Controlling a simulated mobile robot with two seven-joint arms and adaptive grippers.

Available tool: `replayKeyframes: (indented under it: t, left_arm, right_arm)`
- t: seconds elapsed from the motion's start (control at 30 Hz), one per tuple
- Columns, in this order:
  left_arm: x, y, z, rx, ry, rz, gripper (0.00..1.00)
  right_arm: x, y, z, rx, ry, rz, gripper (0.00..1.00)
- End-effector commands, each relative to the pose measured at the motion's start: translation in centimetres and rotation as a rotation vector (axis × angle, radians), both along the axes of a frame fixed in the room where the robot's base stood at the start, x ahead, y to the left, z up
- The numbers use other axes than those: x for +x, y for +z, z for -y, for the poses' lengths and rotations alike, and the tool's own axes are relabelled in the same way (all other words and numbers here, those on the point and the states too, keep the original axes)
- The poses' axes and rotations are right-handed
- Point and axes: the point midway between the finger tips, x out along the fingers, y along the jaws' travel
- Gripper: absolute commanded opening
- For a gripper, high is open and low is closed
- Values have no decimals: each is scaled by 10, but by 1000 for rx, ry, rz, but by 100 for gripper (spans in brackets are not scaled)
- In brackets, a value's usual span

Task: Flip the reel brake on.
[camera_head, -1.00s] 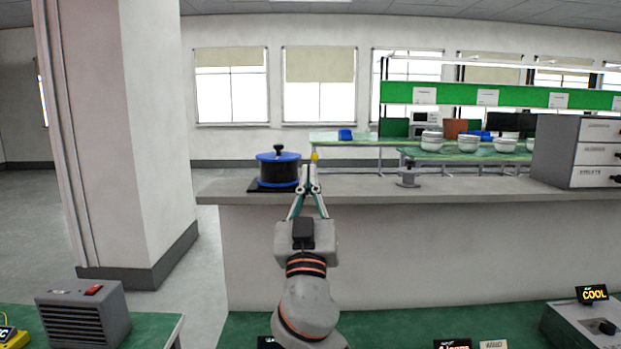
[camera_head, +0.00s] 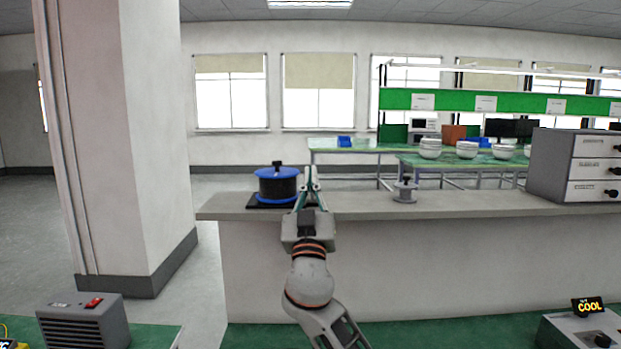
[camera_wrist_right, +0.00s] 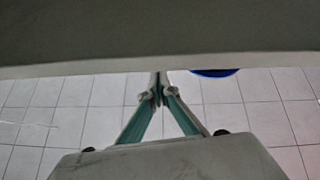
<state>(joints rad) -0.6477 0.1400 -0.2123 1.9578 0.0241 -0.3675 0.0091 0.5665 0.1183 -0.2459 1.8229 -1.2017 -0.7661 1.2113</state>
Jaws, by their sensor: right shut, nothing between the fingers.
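I cannot make out a reel brake for certain. A small grey spool-shaped thing with a dark top (camera_head: 405,190) stands on the long counter (camera_head: 460,205), right of my right gripper; I cannot tell whether it is the reel. My left gripper is not in view.
A grey drawer unit (camera_head: 575,166) stands at the counter's right. A thick pillar (camera_head: 135,140) stands left.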

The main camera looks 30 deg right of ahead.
Motion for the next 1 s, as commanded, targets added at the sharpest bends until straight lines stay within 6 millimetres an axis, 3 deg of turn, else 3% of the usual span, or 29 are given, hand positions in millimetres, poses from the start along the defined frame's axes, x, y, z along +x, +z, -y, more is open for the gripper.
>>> replayKeyframes:
  t: [0.17,0.4,0.53,0.8,1.0]
  left_arm:
    - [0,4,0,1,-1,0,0]
    - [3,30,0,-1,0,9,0]
    - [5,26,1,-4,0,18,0]
    - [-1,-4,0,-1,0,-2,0]
    - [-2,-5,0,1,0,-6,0]
  right_arm:
    - [0,3,0,9,1,-10,0]
    - [8,8,4,62,2,-106,0]
    - [12,4,6,57,0,-117,0]
    - [23,5,11,59,1,-118,0]
    - [23,8,11,56,0,-117,0]
